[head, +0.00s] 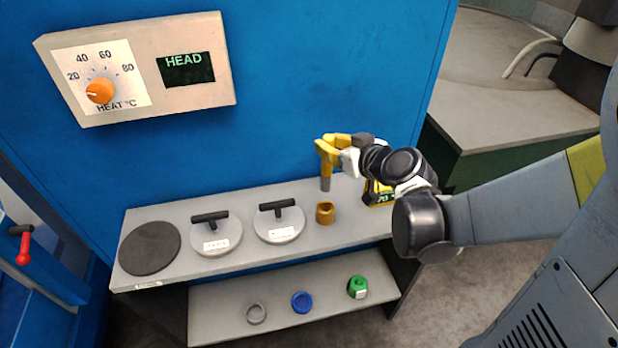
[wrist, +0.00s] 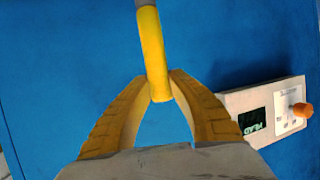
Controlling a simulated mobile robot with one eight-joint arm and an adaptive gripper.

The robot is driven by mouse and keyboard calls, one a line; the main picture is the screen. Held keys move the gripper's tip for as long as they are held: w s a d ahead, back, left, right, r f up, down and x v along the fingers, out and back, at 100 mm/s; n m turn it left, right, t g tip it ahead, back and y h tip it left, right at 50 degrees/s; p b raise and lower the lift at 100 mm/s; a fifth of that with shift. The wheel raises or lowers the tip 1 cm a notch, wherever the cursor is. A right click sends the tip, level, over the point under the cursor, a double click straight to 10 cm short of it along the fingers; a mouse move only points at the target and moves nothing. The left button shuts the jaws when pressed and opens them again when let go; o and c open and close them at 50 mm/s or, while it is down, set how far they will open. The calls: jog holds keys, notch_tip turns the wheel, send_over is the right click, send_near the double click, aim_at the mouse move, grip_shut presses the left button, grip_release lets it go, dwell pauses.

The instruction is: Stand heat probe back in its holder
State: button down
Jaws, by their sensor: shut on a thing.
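The heat probe (head: 324,168) has a yellow handle and a grey lower end. It hangs nearly upright above the shelf, tip down. My gripper (head: 328,146) is shut on its upper handle. In the wrist view the yellow fingers (wrist: 157,86) close on the handle end of the probe (wrist: 152,45), and its grey part runs out of the top edge. An ochre cup (head: 325,213), which looks like the holder, stands on the upper shelf below and in front of the probe; the two are apart. A black and yellow unit with a display (head: 377,194) stands right of it, partly hidden by my arm.
The upper shelf (head: 180,265) also bears a dark disc (head: 150,248) and two lidded grey discs with black handles (head: 216,235) (head: 280,222). Grey, blue (head: 302,302) and green rings lie on the lower shelf. A blue cabinet wall with a heat panel (head: 135,65) rises behind.

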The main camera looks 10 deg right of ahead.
aim_at(328, 180)
notch_tip(328, 180, down, 3)
jog(key=shift+s+r+m+h+b, duration=0.2)
jog(key=shift+m+h+b, duration=0.25)
jog(key=shift+b, duration=0.6)
jog(key=shift+s+f+m+h+b, duration=0.15)
jog(key=shift+f+m+h+b, duration=0.15)
jog(key=shift+f+b, duration=0.35)
jog(key=shift+s+f+m+h+b, duration=0.15)
jog(key=shift+f+h+b, duration=0.2)
jog(key=shift+f+b, duration=3.4)
jog(key=c, duration=1.3)
grip_release()
jog(key=shift+r, duration=0.1)
jog(key=shift+o, duration=0.2)
jog(key=v, duration=1.2)
